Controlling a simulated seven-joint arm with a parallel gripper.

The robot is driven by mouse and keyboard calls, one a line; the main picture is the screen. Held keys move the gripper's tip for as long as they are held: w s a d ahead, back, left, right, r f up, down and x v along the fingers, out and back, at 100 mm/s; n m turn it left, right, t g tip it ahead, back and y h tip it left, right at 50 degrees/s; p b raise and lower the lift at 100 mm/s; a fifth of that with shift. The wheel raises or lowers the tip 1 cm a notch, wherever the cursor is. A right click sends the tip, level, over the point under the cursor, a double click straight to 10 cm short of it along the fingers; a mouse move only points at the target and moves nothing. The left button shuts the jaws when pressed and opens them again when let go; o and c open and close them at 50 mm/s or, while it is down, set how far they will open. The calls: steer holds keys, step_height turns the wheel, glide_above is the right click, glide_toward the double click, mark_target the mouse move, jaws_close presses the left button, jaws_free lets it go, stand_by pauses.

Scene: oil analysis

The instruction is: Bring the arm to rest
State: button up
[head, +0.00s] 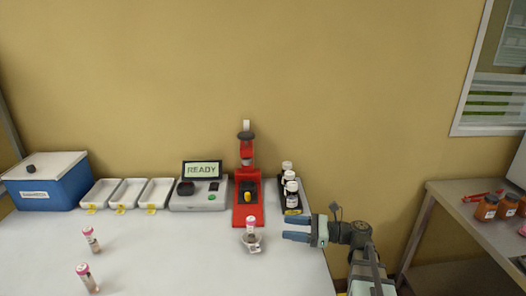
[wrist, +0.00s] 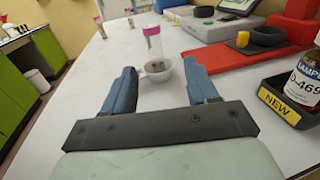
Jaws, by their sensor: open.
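My gripper (head: 297,228) is open and empty, above the right front part of the white table (head: 180,260) in the head view. Its two blue fingers are spread apart in the wrist view (wrist: 165,88). In front of the fingers, a pink-capped sample vial (head: 250,222) stands upright at a small white dish (head: 252,242). The same vial (wrist: 153,42) and dish (wrist: 158,72) show beyond the fingertips in the wrist view, apart from them. I cannot tell whether the vial stands in the dish or behind it.
A red press (head: 247,213), a black rack of bottles (head: 291,208) and an analyser reading READY (head: 200,195) line the back. White trays (head: 128,193) and a blue box (head: 45,185) stand left. Two vials (head: 91,240) (head: 87,278) stand front left. A side table (head: 480,215) is right.

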steer(key=w+d+f+t+h, duration=0.2)
steer(key=w+d+f+t, duration=0.15)
steer(key=d, duration=0.55)
steer(key=w+d+f+t+h, duration=0.2)
steer(key=w+d+f+t, duration=0.15)
steer(key=d, duration=0.65)
steer(key=s+d+f+n+g+h, duration=0.15)
steer(key=s+f, duration=0.25)
steer(key=f, duration=0.5)
steer(key=s+d+f+g+h, duration=0.15)
steer(key=s+f, duration=0.25)
steer(key=f, duration=0.6)
steer(key=s+d+f+n+g+h, duration=0.1)
steer(key=s+f+h, duration=0.1)
steer(key=s+f, duration=0.5)
steer(key=s+a+f+n+g+h, duration=0.1)
steer(key=s+a+f+n+g, duration=0.2)
steer(key=s+f, duration=0.4)
steer(key=s+a+f+n+g+h, duration=0.1)
steer(key=s+a+f+n+g, duration=0.2)
steer(key=s+f, duration=0.35)
steer(key=s+a+f+n+g+h, duration=0.2)
steer(key=s+a+n+g+h, duration=0.1)
steer(key=s, duration=0.5)
steer(key=s+a+f+n+g+h, duration=0.3)
steer(key=s+a+n+g, duration=0.1)
steer(key=s+a+n, duration=0.4)
steer(key=shift+s+a+g, duration=0.4)
steer(key=shift+s+a, duration=0.15)
steer(key=shift+a, duration=0.05)
